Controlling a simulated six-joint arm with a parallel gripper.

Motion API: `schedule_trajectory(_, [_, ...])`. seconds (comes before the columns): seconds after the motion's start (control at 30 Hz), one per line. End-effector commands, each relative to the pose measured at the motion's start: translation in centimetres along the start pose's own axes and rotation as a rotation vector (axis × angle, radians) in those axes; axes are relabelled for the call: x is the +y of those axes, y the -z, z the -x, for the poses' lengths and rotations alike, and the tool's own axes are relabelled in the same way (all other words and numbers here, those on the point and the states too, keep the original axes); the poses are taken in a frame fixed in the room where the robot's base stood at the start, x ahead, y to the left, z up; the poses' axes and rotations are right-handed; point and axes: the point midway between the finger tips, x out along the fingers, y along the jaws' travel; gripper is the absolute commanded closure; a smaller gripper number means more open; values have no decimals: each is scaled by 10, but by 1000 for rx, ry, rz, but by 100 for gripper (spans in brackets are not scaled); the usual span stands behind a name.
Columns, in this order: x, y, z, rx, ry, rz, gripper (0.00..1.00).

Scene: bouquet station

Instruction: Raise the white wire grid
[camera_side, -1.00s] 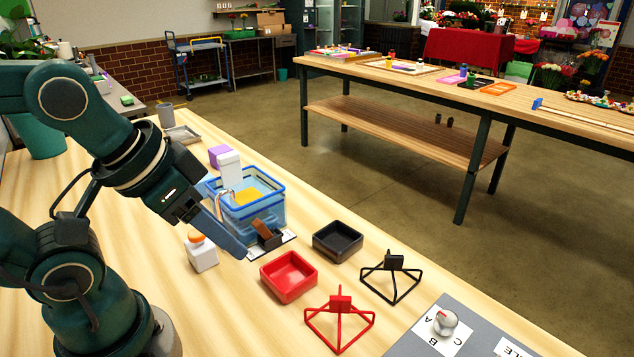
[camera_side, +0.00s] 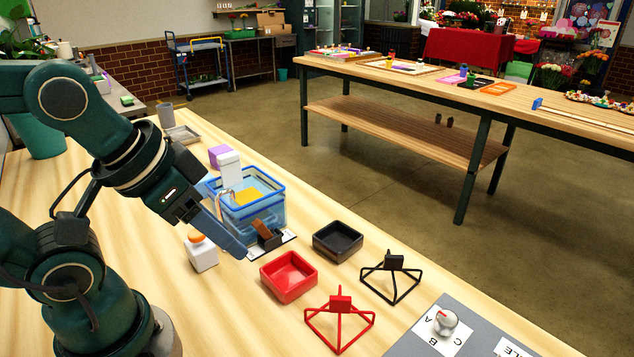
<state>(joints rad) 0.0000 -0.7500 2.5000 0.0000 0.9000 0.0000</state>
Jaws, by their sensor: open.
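I cannot make out a white wire grid in the side view. A clear blue-rimmed tub (camera_side: 268,210) holds a yellow thing (camera_side: 248,197), and a thin curved pale handle or hook (camera_side: 221,203) shows at its left side. It is too small to tell what this hook belongs to. My gripper (camera_side: 240,246) points down at the tub's near side, beside a brown block (camera_side: 267,236) on a white plate. My gripper is open, and I see nothing held in it. My gripper hides part of the tub's near left side.
A white box with an orange top (camera_side: 201,252) stands close to my gripper's left. A red tray (camera_side: 288,276), a black tray (camera_side: 337,241), a red wire stand (camera_side: 340,318) and a black wire stand (camera_side: 392,275) are to the right. A grey dial panel (camera_side: 470,335) is at front right.

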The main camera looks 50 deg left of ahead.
Motion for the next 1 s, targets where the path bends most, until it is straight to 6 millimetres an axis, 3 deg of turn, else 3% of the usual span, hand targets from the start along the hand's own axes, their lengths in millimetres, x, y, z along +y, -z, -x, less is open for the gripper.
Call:
schedule_trajectory(0.07, [0, 0, 0, 0, 0, 0, 50])
schedule_trajectory(0.17, [0, 0, 0, 0, 0, 10, 16])
schedule_trajectory(0.2, [0, -1, 0, -3, 0, 25, 10])
schedule_trajectory(0.33, [-4, 5, 8, 3, 18, 137, 10])
schedule_trajectory(0.57, [-32, 57, 30, 17, 123, 471, 10])
schedule_trajectory(0.8, [-90, 118, 30, 18, 303, 876, 10])
schedule_trajectory(1.0, [-151, 149, 12, 22, 465, 1175, 10])
